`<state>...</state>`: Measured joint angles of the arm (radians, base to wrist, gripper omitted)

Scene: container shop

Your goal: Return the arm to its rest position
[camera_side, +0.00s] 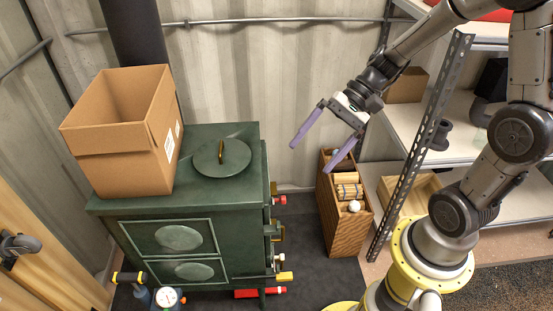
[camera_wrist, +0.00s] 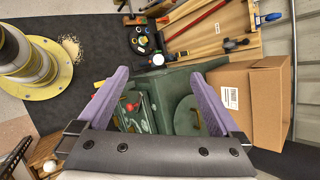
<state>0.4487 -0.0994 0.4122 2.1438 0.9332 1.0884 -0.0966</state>
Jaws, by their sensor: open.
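My gripper (camera_side: 315,143) is raised in the air to the right of the green stove in the side view. Its two purple fingers are spread apart with nothing between them. In the wrist view my gripper (camera_wrist: 168,95) is also open and empty, and the stove shows beyond and between the fingers. The gripper touches nothing that I can see.
A green stove (camera_side: 185,215) carries an open cardboard box (camera_side: 125,160) and a round lid (camera_side: 222,157). A wooden crate (camera_side: 345,228) with small items stands on the floor below my gripper. A metal shelf post (camera_side: 420,145) and shelves (camera_side: 460,125) are at the right.

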